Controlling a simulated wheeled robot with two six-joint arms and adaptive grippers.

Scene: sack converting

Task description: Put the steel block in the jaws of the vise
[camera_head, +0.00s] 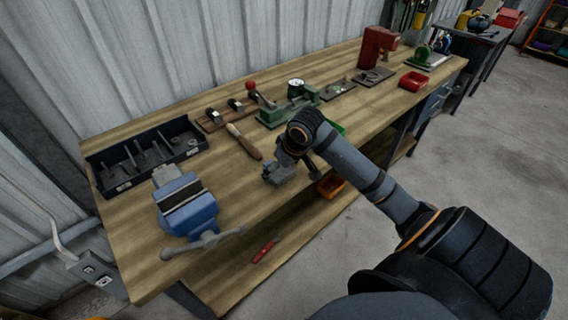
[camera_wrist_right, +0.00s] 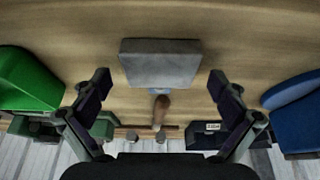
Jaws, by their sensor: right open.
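The steel block (camera_head: 279,173) is a grey block at the bench's front part, right of the vise, partly hidden by my gripper in the head view. In the right wrist view the block (camera_wrist_right: 160,62) is in front of my fingers, centred between their lines and touching neither. My right gripper (camera_head: 294,163) is open and empty close to the block; both fingers (camera_wrist_right: 160,84) show spread in the wrist view. The blue vise (camera_head: 188,212) stands at the bench's front left, its jaws apart with a dark gap. Its blue side (camera_wrist_right: 295,105) shows in the wrist view. My left gripper is out of view.
A black divided tray (camera_head: 150,185) lies behind the vise. A wooden-handled tool (camera_head: 243,140) and a green fixture (camera_head: 288,110) are behind the block. A green bin (camera_wrist_right: 28,80) is on the block's other side. Bare bench lies between block and vise.

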